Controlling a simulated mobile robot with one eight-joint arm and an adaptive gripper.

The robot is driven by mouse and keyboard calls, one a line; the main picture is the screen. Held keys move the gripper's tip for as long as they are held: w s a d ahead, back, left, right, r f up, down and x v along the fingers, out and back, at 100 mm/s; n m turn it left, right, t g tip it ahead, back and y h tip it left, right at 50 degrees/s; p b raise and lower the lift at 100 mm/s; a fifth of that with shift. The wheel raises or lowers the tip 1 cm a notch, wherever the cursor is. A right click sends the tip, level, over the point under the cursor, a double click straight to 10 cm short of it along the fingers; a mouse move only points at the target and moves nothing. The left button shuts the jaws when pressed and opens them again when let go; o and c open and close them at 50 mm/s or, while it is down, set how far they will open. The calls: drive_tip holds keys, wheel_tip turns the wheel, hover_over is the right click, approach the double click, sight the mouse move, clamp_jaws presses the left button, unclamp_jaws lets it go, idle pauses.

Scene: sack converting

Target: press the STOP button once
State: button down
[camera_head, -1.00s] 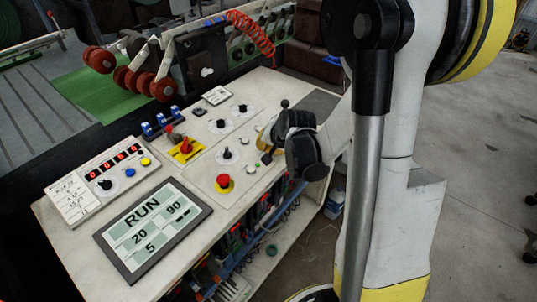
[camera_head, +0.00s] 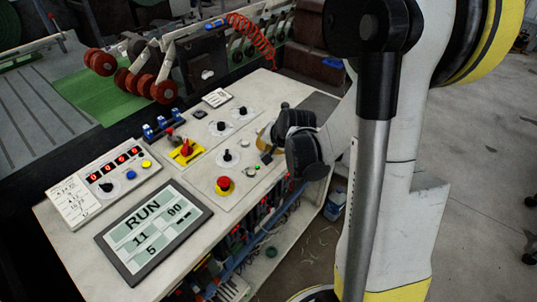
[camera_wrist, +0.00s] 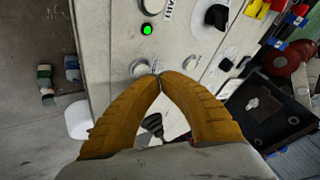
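The control panel (camera_head: 205,165) fills the middle of the head view. A red mushroom button on a yellow base (camera_head: 224,184) stands at its front edge. A small pale button (camera_head: 251,172) is to its right. No STOP label is legible in either view, so I cannot tell which button bears it. My gripper (camera_wrist: 160,76) is shut and empty, its yellow fingertips meeting over the panel beside a round grey button (camera_wrist: 140,67). I cannot tell whether they touch it. A lit green lamp (camera_wrist: 147,30) and another grey button (camera_wrist: 193,63) are nearby.
A display (camera_head: 154,230) reads RUN, 11, 90 and 5. A black knob (camera_head: 228,156), a red-and-yellow switch (camera_head: 187,150) and blue switches (camera_head: 160,124) stand on the panel. A black lever (camera_head: 284,106) is near my gripper. Machine rollers (camera_head: 165,90) lie behind.

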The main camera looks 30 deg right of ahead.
drive_tip(key=shift+r, duration=0.1)
drive_tip(key=shift+r+p, duration=1.9)
drive_tip(key=shift+r, duration=0.65)
drive_tip(key=s+a+r+n+b, duration=0.2)
drive_tip(key=s+a+n+b, duration=0.1)
drive_tip(key=s+a+n, duration=0.2)
drive_tip(key=s+a+r+n+b, duration=0.3)
drive_tip(key=s+a, duration=0.7)
drive_tip(key=s, duration=0.4)
drive_tip(key=shift+a+r+n+y+b, duration=0.2)
drive_tip(key=shift+n+y+b, duration=0.1)
drive_tip(key=shift+n+b, duration=0.5)
idle(0.8)
